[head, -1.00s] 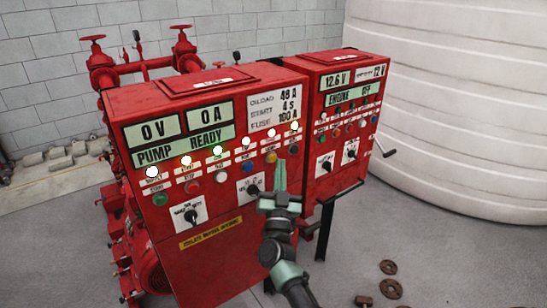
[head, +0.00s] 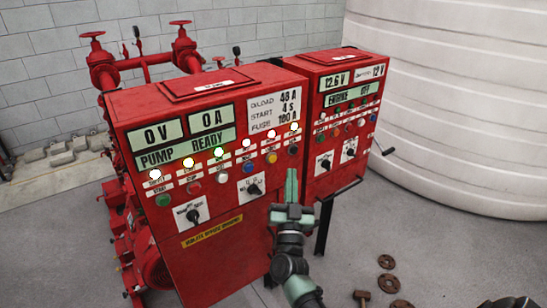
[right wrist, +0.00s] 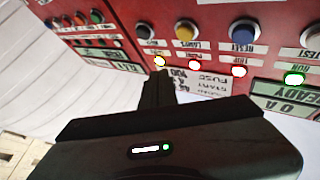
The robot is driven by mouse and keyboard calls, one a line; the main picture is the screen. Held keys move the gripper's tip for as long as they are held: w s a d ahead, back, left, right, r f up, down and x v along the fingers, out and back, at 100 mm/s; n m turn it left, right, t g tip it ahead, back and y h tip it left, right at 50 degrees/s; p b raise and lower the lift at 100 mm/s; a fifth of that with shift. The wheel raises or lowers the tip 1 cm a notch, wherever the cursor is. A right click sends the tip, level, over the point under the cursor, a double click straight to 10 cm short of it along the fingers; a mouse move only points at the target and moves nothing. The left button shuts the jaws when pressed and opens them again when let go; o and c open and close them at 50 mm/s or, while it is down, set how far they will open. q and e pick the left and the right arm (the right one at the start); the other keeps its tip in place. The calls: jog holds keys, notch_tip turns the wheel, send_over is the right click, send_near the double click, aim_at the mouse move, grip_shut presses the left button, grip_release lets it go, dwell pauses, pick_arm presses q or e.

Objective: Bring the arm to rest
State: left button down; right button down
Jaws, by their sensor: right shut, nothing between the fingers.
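My right gripper (head: 291,190) is shut and empty, its fingers pointing up in front of the right edge of the red pump panel (head: 225,215). In the right wrist view my gripper (right wrist: 158,85) shows dark at the middle, with the panel's buttons beyond it. I cannot tell from these views whether it touches the panel. The panel has lit lamps in a row, coloured buttons below them and two rotary switches, with displays reading 0 V, 0 A and PUMP READY. My left gripper is not in view.
A second red engine panel (head: 345,125) stands to the right, with a crank handle (head: 381,143) at its side. A large white tank (head: 455,100) fills the right background. Red pipes with valve wheels (head: 97,45) rise behind. Several rusty round parts (head: 388,284) lie on the grey floor.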

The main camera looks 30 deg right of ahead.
jog(key=shift+f, duration=0.15)
dwell(0.6)
jog(key=s+a+f+n+g+y+b, duration=0.1)
jog(key=a+f+n+y, duration=0.25)
jog(key=f, duration=0.75)
jog(key=s+a+f+n+g+y+b, duration=0.15)
jog(key=a+f+y, duration=0.25)
jog(key=f, duration=0.7)
jog(key=s+a+f+n+g+y+b, duration=0.1)
jog(key=a+f+n+g+y, duration=0.15)
jog(key=f, duration=0.95)
jog(key=s+a+f+n+g+y, duration=0.25)
jog(key=s+f, duration=0.45)
jog(key=f, duration=0.4)
jog(key=s+a+f+g+b, duration=0.3)
jog(key=s+f+g, duration=0.3)
jog(key=s+f, duration=1.15)
jog(key=s+d+f+g, duration=0.1)
jog(key=s+f+g, duration=0.1)
jog(key=s, duration=0.9)
jog(key=s+d+f+n+g+b, duration=0.1)
jog(key=s+f+g, duration=0.2)
jog(key=s, duration=0.8)
notch_tip(320, 180, down, 2)
jog(key=shift+s+n, duration=0.3)
